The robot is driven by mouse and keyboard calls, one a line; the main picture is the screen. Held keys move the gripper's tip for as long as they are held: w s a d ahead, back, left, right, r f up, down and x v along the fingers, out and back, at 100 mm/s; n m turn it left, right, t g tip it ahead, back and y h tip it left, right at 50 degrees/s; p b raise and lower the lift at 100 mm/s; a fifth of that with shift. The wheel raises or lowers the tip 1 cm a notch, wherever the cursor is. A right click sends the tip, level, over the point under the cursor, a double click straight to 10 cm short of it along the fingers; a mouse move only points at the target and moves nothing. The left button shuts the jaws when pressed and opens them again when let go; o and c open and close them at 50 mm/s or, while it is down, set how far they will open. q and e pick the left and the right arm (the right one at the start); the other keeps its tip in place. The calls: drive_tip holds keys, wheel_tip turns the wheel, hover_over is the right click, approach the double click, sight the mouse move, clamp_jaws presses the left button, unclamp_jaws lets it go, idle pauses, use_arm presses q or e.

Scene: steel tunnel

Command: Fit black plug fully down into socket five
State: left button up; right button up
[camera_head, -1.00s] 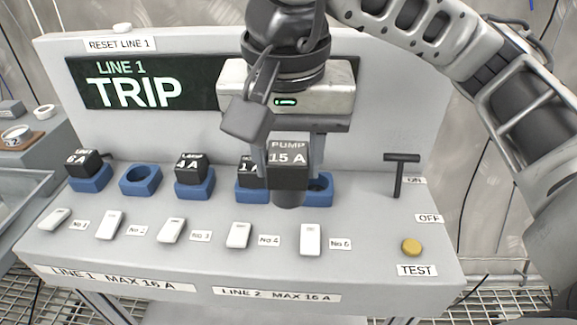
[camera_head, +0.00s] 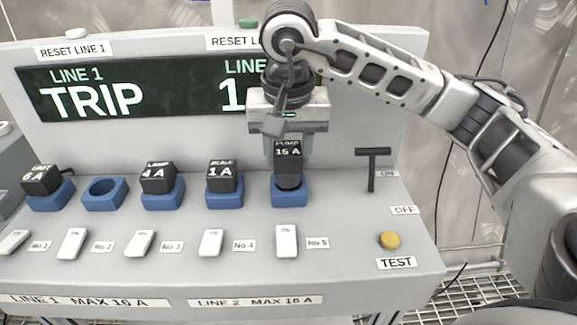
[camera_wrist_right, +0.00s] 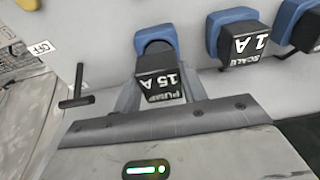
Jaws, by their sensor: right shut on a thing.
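The black plug marked PUMP 15 A (camera_head: 289,163) is upright at the blue socket five (camera_head: 289,194), the rightmost ring, above the No 5 switch. Its round lower end overlaps the ring's opening, and its square head stands higher than the other plugs' heads. I cannot tell how deep it sits. My right gripper (camera_head: 288,150) is shut on the plug's head from above and behind. The wrist view shows the plug (camera_wrist_right: 160,78) between both fingers (camera_wrist_right: 160,92), with the blue ring (camera_wrist_right: 155,36) just beyond it. My left gripper is not in view.
The 1 A plug (camera_head: 222,176) stands in the socket to the left, close by. Socket two (camera_head: 105,194) is empty. A black T-handle (camera_head: 372,168) rises on the right, near a yellow TEST button (camera_head: 389,240). The display (camera_head: 140,87) reads LINE 1 TRIP.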

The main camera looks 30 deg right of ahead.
sight(289, 167)
wheel_tip(289, 167, down, 4)
drive_tip(key=shift+w+d+r, duration=0.1)
drive_tip(key=shift+d+r, duration=0.05)
drive_tip(key=shift+r, duration=0.1)
drive_tip(key=shift+f+b, duration=0.2)
drive_tip(key=shift+b, duration=0.15)
drive_tip(key=o, duration=1)
drive_tip(key=shift+r, duration=0.15)
